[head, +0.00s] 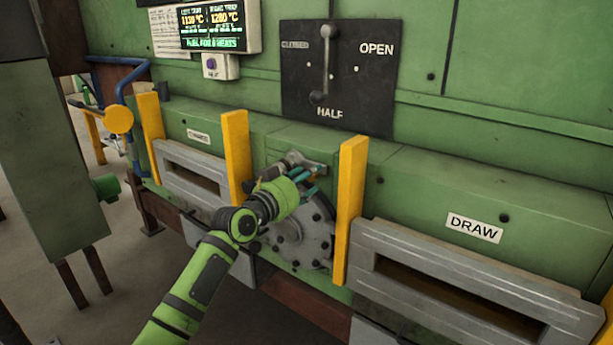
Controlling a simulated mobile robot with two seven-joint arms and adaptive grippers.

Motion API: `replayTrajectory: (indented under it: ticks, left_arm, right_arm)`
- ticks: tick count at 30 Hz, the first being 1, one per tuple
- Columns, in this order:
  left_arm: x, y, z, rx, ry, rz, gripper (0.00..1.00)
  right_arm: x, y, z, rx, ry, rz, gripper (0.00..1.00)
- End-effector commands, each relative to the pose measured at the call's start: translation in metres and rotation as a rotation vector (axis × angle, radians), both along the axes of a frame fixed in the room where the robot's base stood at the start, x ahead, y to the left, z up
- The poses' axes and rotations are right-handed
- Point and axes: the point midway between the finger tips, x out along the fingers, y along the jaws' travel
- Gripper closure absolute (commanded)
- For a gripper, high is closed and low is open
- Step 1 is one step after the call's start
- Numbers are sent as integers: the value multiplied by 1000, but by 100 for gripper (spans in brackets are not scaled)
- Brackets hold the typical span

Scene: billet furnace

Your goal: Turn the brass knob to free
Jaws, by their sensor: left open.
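My left arm reaches up from the bottom to a round grey bolted plate (305,238) on the green furnace front. My left gripper (306,180) is open, its teal fingers in front of the plate's upper part. A grey metal handle (302,163) shows just above the fingers; I cannot tell whether they touch it. I cannot make out the brass knob clearly; the gripper and wrist cover part of this area. My right gripper is out of view.
Yellow upright posts (350,205) and (235,155) stand on both sides of the plate. A grey-framed slot marked DRAW (470,285) is at right. A lever panel (338,80) marked OPEN and HALF and a lit display (212,25) are above.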

Motion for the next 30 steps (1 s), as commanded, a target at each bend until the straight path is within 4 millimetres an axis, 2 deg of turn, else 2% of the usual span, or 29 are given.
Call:
replayTrajectory:
  ticks: [3, 11, 12, 15, 30]
  left_arm:
    - [3, -2, 1, -1, 0, 1, 48]
    - [3, -2, 0, 0, 0, 1, 48]
    - [3, -2, 0, 0, 0, 1, 64]
    - [3, -2, 0, 0, 0, 1, 100]
    - [3, -2, 1, -61, 42, 1, 100]
  right_arm:
    - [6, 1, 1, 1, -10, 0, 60]
    - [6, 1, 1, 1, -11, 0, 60]
    - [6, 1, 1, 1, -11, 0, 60]
    - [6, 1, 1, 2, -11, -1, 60]
    - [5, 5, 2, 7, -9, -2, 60]
